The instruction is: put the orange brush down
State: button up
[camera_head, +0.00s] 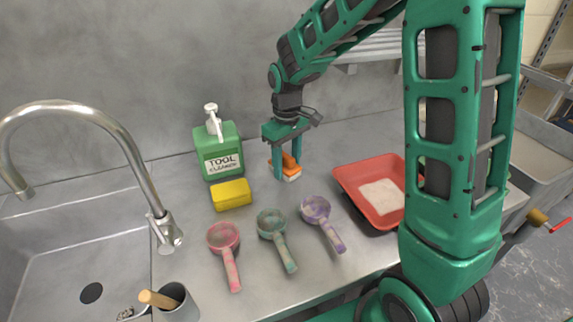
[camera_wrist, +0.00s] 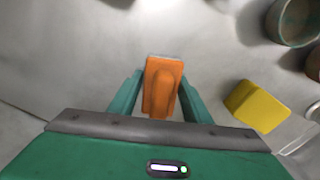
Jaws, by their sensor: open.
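The orange brush (camera_head: 287,166) is on the grey counter at the back, with its pale bristle side down. My gripper (camera_head: 288,174) is directly over it, pointing down, with a finger on each side of the brush. In the wrist view the brush (camera_wrist: 161,86) lies between the two green fingertips of my gripper (camera_wrist: 160,84). The fingers are open, and small gaps show between them and the brush. The contact between bristles and counter is partly hidden by a finger in the head view.
A yellow sponge (camera_head: 232,194) and a green tool cleaner bottle (camera_head: 219,152) stand left of the brush. Pink (camera_head: 224,240), green (camera_head: 272,226) and purple (camera_head: 317,211) scoops lie in front. A red tub (camera_head: 350,182) is at right, a sink (camera_head: 60,270) at left.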

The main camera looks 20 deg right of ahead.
aim_at(289, 157)
notch_tip(289, 157, up, 12)
jog(key=shift+a+r, duration=0.1)
jog(key=shift+a, duration=0.05)
jog(key=shift+s, duration=0.1)
dwell(0.6)
jog(key=shift+s+d, duration=0.25)
jog(key=shift+s, duration=0.05)
jog(key=s+d+f+m, duration=0.1)
jog(key=s+d+m, duration=0.2)
jog(key=s, duration=0.6)
jog(key=s+d+f+m, duration=0.1)
jog(key=s+d+m, duration=0.3)
jog(key=s+d, duration=0.4)
jog(key=s+d+f+m, duration=0.2)
jog(key=s+d, duration=0.3)
jog(key=s, duration=0.6)
jog(key=shift+d+f+m, duration=0.1)
jog(key=shift+d+m, duration=0.15)
jog(key=shift+m, duration=0.65)
jog(key=shift+w, duration=0.1)
